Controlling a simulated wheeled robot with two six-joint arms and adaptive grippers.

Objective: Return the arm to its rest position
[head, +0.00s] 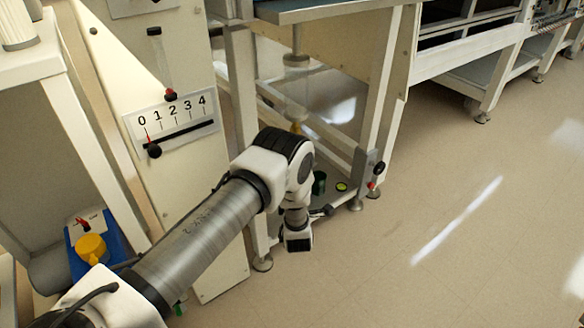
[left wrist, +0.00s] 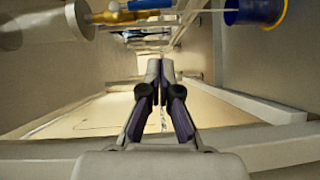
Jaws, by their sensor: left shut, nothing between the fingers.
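My left arm comes in from the lower left in the head view and reaches toward the lower frame of the bench. Its wrist end (head: 297,232) hangs in front of the frame; the fingers are hard to make out there. In the left wrist view my left gripper (left wrist: 158,66) is shut, with its two dark-padded fingers together and nothing between them. It seems to touch nothing. My right gripper is in neither view.
A white panel with a slider scale (head: 178,122) marked 0 to 4 stands beside my arm. A bench leg (head: 375,110) stands right of it. A yellow-topped blue item (head: 91,246) is at lower left. Open floor (head: 460,230) lies to the right.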

